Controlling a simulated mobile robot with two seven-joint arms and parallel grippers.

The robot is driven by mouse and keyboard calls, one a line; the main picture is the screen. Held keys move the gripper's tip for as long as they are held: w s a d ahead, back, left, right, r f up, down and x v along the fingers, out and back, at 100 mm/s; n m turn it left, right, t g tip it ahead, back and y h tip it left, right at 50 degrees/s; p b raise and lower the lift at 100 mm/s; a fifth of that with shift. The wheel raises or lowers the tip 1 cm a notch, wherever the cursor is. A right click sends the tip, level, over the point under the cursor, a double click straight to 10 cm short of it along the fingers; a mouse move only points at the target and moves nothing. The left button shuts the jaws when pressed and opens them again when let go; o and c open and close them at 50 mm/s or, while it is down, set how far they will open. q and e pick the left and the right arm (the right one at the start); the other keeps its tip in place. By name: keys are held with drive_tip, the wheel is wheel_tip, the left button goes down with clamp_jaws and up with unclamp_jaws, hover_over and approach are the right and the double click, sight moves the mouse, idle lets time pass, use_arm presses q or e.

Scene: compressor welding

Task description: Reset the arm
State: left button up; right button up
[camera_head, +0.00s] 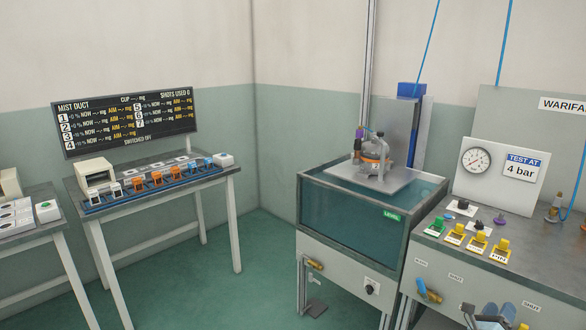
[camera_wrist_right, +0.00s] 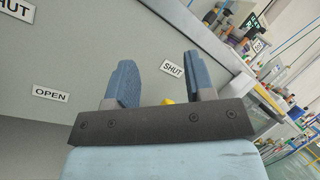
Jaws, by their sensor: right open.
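My right gripper (camera_head: 492,316) shows at the bottom right edge of the head view, in front of the grey bench panel. In the right wrist view the right gripper (camera_wrist_right: 162,82) has its two blue fingers spread wide apart. Nothing is held between them. A small yellow part (camera_wrist_right: 167,101) shows behind the gripper's dark bar; most of it is hidden. The grey panel carries a SHUT label (camera_wrist_right: 172,68) and an OPEN label (camera_wrist_right: 50,93). My left gripper is in neither view.
A glass-sided tank (camera_head: 360,220) bears a compressor (camera_head: 375,152) on a plate. A table with a row of orange and blue parts (camera_head: 157,178) stands left. Green floor lies between.

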drive_tip(key=d+r, duration=0.2)
drive_tip(key=d, duration=0.2)
drive_tip(key=s+a+f+m+g+y, duration=0.2)
drive_tip(key=s+a+f+m+y, duration=0.75)
drive_tip(key=f, duration=0.35)
drive_tip(key=s+a+f+m+y, duration=0.2)
drive_tip(key=s+a+m+y, duration=0.65)
drive_tip(key=s+a, duration=0.7)
drive_tip(key=s+a+r+m+y, duration=0.2)
drive_tip(key=s+a+r+m, duration=0.15)
drive_tip(key=a, duration=0.25)
drive_tip(key=s+a+r+m+y, duration=0.2)
drive_tip(key=s+a+m, duration=0.1)
drive_tip(key=a+m, duration=0.2)
drive_tip(key=w+a+r+m, duration=0.15)
drive_tip(key=a+m, duration=0.35)
drive_tip(key=a, duration=0.6)
use_arm(q)
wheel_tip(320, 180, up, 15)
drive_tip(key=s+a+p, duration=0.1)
drive_tip(key=p, duration=1.9)
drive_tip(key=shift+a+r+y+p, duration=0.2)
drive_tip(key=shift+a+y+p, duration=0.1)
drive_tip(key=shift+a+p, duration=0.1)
use_arm(e)
wheel_tip(320, 180, up, 16)
drive_tip(key=s, duration=0.1)
drive_tip(key=shift+s+d+t, duration=0.15)
drive_tip(key=shift+d+t, duration=0.15)
